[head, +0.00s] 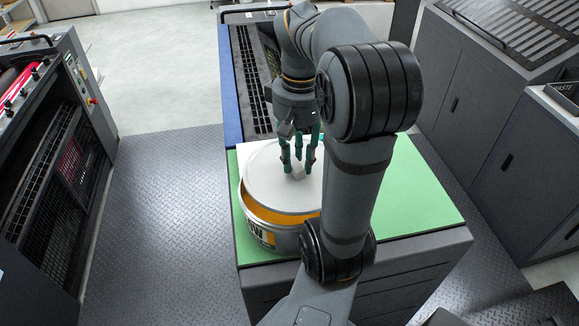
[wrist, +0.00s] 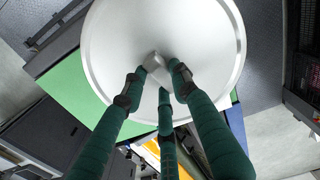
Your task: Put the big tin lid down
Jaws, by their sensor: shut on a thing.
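The big tin lid (head: 270,185) is a round, pale grey disc with a small knob in the middle; it also fills much of the wrist view (wrist: 205,45). My gripper (head: 298,168) has three teal fingers, shut around the lid's knob (wrist: 155,66). The lid is held above the open big tin (head: 258,233), covering most of its mouth. Orange-yellow ink (head: 272,213) shows in the gap at the front. The tin stands on a green mat (head: 425,195). My arm hides the right side of the lid and tin.
The green mat is bare on the right of my arm and in a strip at the front. A dark slatted unit (head: 255,85) lies behind the mat. A press (head: 60,150) stands at left and dark cabinets (head: 480,110) at right, across a tread-plate floor (head: 165,210).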

